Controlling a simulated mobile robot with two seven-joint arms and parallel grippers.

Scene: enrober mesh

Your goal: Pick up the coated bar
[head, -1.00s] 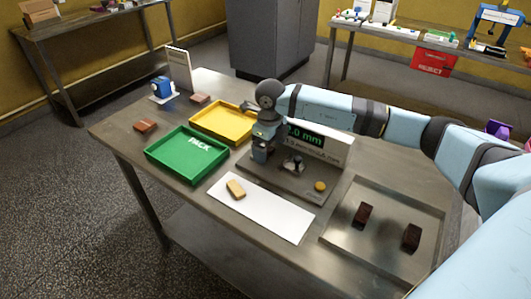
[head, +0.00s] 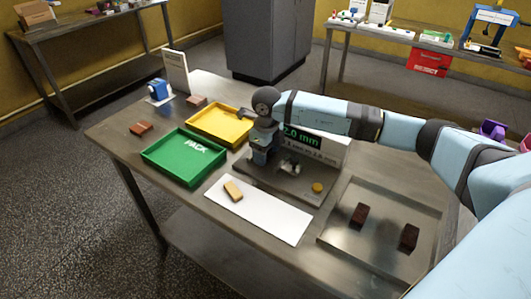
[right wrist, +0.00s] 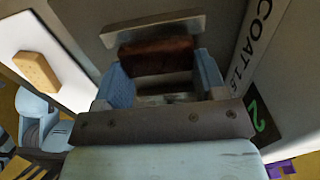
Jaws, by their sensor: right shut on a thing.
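A dark brown coated bar (right wrist: 155,52) shows in the right wrist view, between the two blue fingers of my right gripper (right wrist: 160,80). The gripper is shut on it, close to a metal plate (right wrist: 150,32) of the gauge. In the head view my right gripper (head: 262,155) points down at the left end of the gauge base (head: 280,188), and the bar in it is hidden. Two more dark brown bars, one nearer the middle (head: 359,214) and one at the right (head: 409,237), stand on the steel tray (head: 340,236). My left gripper is not in view.
The gauge display (head: 302,137) reads about 2.0 mm, partly covered by my arm. A green PACK tray (head: 183,178) and a yellow tray (head: 205,128) look empty. A tan bar (head: 233,190) lies on a white mat (head: 265,215). A reddish bar (head: 141,128) lies at left.

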